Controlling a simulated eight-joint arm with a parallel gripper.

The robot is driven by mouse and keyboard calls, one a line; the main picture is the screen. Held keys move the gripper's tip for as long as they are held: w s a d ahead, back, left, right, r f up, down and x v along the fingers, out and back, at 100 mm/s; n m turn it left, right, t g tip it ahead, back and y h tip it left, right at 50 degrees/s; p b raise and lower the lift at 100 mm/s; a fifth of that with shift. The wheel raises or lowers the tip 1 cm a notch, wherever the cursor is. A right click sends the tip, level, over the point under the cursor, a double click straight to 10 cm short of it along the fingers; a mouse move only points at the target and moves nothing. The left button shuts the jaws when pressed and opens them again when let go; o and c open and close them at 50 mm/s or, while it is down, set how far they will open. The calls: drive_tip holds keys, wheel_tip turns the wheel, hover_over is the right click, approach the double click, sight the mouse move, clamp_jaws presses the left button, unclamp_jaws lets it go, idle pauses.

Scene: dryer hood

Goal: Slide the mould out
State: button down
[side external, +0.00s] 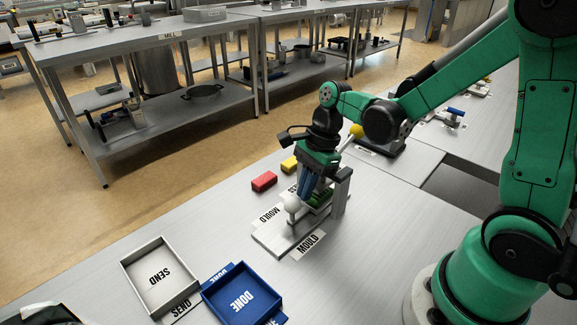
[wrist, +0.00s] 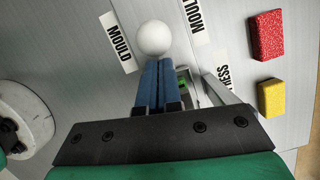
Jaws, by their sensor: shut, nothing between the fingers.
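The mould's station is a grey metal press (side external: 341,192) on a flat base plate, with "MOULD" labels on either side. A white ball knob (side external: 292,202) sticks out at its front and also shows in the wrist view (wrist: 154,38). A small green part (side external: 320,199) sits within the press, mostly hidden behind my fingers. My gripper (side external: 303,198) points down just behind the knob, on its press side. In the wrist view its blue fingers (wrist: 158,62) are shut together and empty, with tips right beside the knob; I cannot tell whether they touch it.
A red block (side external: 264,181) and a yellow block (side external: 289,164) lie behind the press. A white "SEND" tray (side external: 130,264) and a blue "DONE" tray (side external: 266,316) stand front left. The table between is clear.

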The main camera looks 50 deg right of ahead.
drive_tip(key=a, duration=0.9)
drive_tip(key=shift+a, duration=0.4)
drive_tip(key=shift+r, duration=0.1)
drive_tip(key=d+v, duration=0.1)
drive_tip(key=v, duration=0.9)
drive_tip(key=s+d+n+t+h, duration=0.1)
drive_tip(key=d+n+t, duration=0.1)
drive_tip(key=n, duration=0.8)
drive_tip(key=s+d+f+n+t+h, duration=0.1)
drive_tip(key=d+n+t+h, duration=0.1)
drive_tip(key=n, duration=0.8)
drive_tip(key=d+t, duration=0.1)
drive_tip(key=t, duration=0.1)
drive_tip(key=shift+s+f+t, duration=0.15)
drive_tip(key=shift+s+t, duration=0.15)
drive_tip(key=shift+s, duration=0.1)
